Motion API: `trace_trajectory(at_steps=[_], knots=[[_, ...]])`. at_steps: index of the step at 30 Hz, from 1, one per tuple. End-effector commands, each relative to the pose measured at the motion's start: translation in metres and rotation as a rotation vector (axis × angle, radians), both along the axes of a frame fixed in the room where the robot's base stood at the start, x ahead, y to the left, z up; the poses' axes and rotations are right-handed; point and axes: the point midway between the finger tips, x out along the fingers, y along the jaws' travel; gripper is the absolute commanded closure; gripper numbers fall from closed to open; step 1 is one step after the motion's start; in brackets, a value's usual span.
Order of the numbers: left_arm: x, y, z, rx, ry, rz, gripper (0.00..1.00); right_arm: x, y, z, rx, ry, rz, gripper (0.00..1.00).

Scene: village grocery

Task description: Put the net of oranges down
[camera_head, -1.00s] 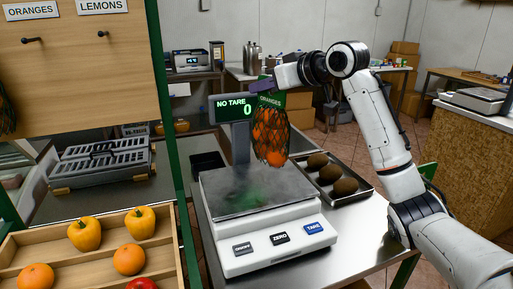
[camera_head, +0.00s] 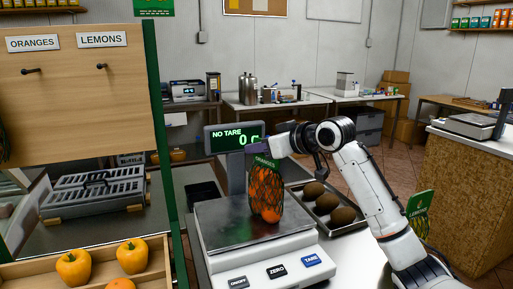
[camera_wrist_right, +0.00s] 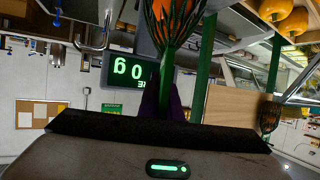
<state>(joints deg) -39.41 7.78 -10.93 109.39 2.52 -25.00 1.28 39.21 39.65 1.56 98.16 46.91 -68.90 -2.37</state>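The net of oranges (camera_head: 266,195) hangs upright under its green label, over the right part of the scale's metal plate (camera_head: 222,228). Its lower end is at or very near the plate; I cannot tell if it touches. My right gripper (camera_head: 266,152) is shut on the top of the net at the green label. In the right wrist view the dark purple fingers (camera_wrist_right: 164,103) pinch the green top, and the net (camera_wrist_right: 172,22) spreads beyond them. The scale display (camera_head: 235,138) reads "NO TARE" with a zero. My left gripper is not in view.
A tray of brown round produce (camera_head: 327,207) stands right of the scale. A net labelled lemons (camera_head: 419,215) is behind my right arm. A green post (camera_head: 165,130) and a wooden crate with yellow peppers (camera_head: 74,267) are at the left.

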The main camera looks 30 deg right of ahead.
Motion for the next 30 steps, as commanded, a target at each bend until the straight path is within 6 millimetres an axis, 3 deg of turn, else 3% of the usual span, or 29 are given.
trace_trajectory(at_steps=[1,4,14,19,30], knots=[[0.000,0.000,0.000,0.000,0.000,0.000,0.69,0.000,0.000,-0.001,0.000,0.001,0.000,0.90],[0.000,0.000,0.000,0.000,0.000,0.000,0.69,0.000,0.000,-0.001,0.000,0.001,0.000,0.77],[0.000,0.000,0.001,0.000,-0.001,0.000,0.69,0.000,0.000,0.003,0.000,-0.001,0.000,0.77],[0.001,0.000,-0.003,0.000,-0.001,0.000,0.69,-0.021,-0.005,0.010,-0.003,-0.001,-0.002,0.77],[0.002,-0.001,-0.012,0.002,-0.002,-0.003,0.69,-0.090,-0.015,0.039,-0.004,-0.002,-0.002,0.77]])
